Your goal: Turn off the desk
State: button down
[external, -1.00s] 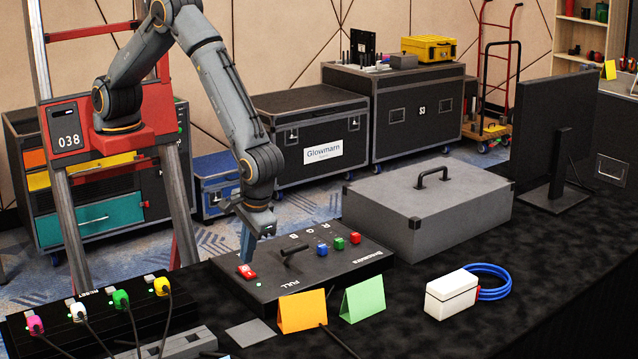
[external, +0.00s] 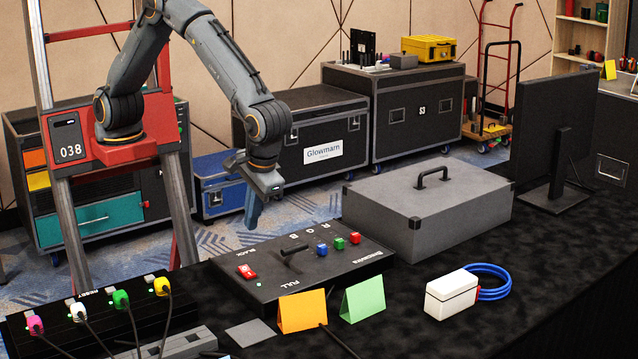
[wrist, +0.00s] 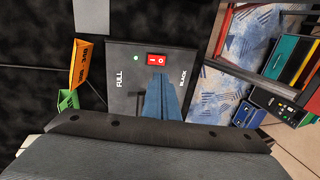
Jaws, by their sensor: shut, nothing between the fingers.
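The desk (external: 300,278) is a sloped black control box on the dark table. It has a red rocker switch (external: 246,271) at its left, a black lever (external: 290,250), and blue, green and red knobs (external: 338,243). In the wrist view the switch (wrist: 157,60) carries I and O marks; I cannot tell which side is pressed. A small green light (wrist: 136,58) glows beside it. My gripper (external: 252,222) is shut and empty, its blue fingers pointing down above and behind the switch, not touching it. The fingers (wrist: 163,85) appear just below the switch in the wrist view.
Orange (external: 302,311) and green (external: 363,298) folded cards stand at the desk's front. A grey case (external: 430,210) stands to its right, a white box with blue cable (external: 452,295) further forward. A black strip with coloured plugs (external: 100,325) lies at the front left.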

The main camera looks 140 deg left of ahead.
aim_at(245, 268)
jog(key=shift+s+a+r, duration=0.15)
jog(key=shift+s+a, duration=0.15)
jog(key=shift+a, duration=0.15)
jog(key=p+x, duration=0.4)
jog(key=x, duration=1)
jog(key=shift+w, duration=0.15)
jog(key=shift+s+f, duration=0.25)
jog(key=shift+f, duration=0.1)
jog(key=shift+w+f, duration=0.1)
